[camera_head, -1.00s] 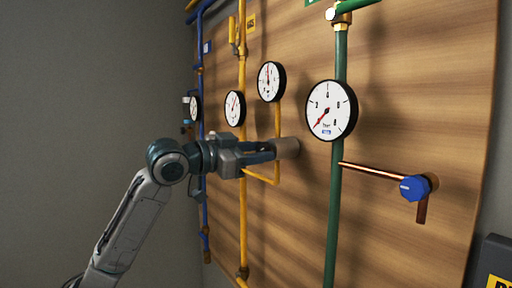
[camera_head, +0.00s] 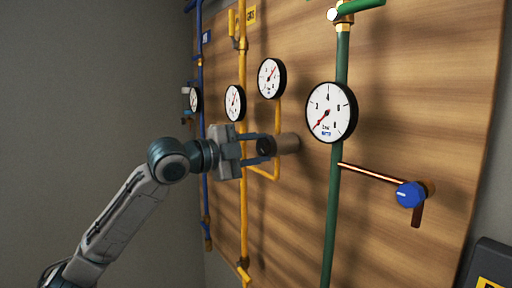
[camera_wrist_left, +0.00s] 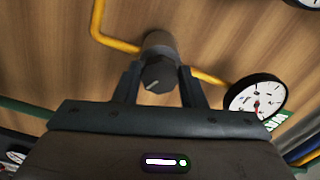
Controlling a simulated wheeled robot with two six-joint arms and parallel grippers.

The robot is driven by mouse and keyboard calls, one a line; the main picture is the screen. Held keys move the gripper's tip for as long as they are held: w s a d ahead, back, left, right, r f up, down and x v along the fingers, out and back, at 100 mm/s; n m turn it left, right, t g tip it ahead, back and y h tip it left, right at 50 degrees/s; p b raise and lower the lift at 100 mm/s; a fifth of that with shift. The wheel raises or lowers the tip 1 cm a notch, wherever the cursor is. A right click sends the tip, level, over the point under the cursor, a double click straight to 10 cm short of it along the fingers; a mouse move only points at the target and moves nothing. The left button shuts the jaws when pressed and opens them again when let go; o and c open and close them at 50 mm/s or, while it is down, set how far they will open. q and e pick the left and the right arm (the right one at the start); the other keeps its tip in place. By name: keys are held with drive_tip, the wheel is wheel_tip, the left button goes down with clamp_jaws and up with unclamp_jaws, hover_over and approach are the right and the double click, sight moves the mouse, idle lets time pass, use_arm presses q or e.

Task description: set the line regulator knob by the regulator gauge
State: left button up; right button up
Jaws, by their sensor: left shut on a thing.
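My left gripper (camera_head: 260,149) is shut on the knob, one finger on each side. A white gauge (camera_head: 270,78) stands above on the yellow pipe that bends up from the regulator. Its red needle points to the upper right; the numbers are too small to read. Another white gauge (camera_head: 235,102) is just left of it. My right gripper is out of view.
A large gauge (camera_head: 331,112) sits on the green pipe (camera_head: 334,210) to the right. A blue knob (camera_head: 410,194) ends a copper pipe. A yellow pipe (camera_head: 243,215) and a blue pipe (camera_head: 203,180) run down the left part of the panel.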

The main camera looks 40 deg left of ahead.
use_arm(q)
drive_tip(key=m, duration=0.6)
drive_tip(key=shift+m, duration=2.1)
drive_tip(key=o, duration=1)
